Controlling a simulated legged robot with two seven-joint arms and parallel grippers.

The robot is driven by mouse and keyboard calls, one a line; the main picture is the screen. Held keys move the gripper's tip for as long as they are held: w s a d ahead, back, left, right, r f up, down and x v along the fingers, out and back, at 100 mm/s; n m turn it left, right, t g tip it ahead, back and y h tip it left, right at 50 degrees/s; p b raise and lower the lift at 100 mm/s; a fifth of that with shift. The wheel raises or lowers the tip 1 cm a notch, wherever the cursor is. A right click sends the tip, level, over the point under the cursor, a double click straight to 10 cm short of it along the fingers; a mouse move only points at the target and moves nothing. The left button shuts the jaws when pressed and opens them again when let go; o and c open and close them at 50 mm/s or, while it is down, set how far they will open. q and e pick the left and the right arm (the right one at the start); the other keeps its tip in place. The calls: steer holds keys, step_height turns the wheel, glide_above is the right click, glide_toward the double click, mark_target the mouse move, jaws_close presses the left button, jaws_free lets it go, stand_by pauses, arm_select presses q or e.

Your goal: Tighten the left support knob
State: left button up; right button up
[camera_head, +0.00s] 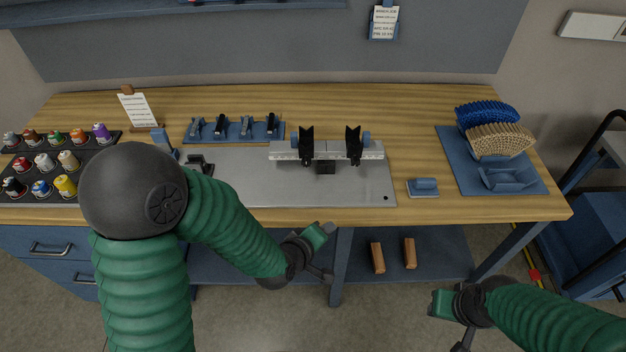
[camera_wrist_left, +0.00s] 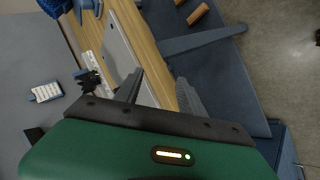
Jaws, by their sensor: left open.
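Two black V-shaped supports stand on a pale rail (camera_head: 326,150) at the back of a grey plate; the left support (camera_head: 306,146) and the right support (camera_head: 353,146) are apart. The knob of the left support cannot be made out clearly. My left gripper (camera_head: 322,234) is in front of the bench edge, well short of the rail. In the left wrist view, its two grey fingers (camera_wrist_left: 160,92) are spread with nothing between them, and the rail and supports show small at upper left. My right gripper (camera_head: 444,303) is low at the right, its fingers unclear.
The grey plate (camera_head: 250,185) is mostly bare. A blue tool rack (camera_head: 235,132) stands behind it, a small blue block (camera_head: 424,187) to its right. A blue tray (camera_head: 455,165) with fan-shaped bristle pieces lies far right. Spools (camera_head: 65,186) stand left. My left arm hides part of the bench.

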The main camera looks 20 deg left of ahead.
arm_select(q)
step_height(320, 180, down, 2)
steer(key=w+d+n+t+b, duration=0.2)
steer(key=w+n+t+b, duration=0.15)
steer(key=n+b, duration=0.45)
steer(key=n+t+y+b, duration=0.5)
steer(key=n+y+b, duration=0.15)
steer(key=n, duration=1.15)
glide_toward(306, 166)
steer(key=shift+g+y, duration=0.25)
steer(key=shift+y, duration=0.2)
steer(key=x, duration=0.6)
steer(key=p+x, duration=0.1)
steer(key=x, duration=0.2)
steer(key=shift+w+d+r, duration=0.2)
steer(key=shift+w, duration=0.15)
jaws_close()
